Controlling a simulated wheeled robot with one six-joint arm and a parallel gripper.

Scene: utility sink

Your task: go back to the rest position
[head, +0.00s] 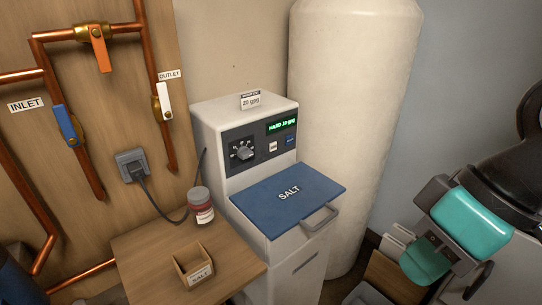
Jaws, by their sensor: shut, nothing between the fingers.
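My gripper (396,243) is at the lower right of the head view, at the end of my teal and black arm. It is shut and empty. It is to the right of the white water softener (225,130) and apart from its blue lid marked SALT (270,205). The lid lies closed over the softener's front part, with a grey handle (320,218) at its front right.
A wooden table (143,250) stands at lower left, with an open box marked SALT (194,268) and a jar (201,205) on it. A tall cream tank (345,110) stands behind the softener. Copper pipes with orange, blue and white valve handles run along the left wall.

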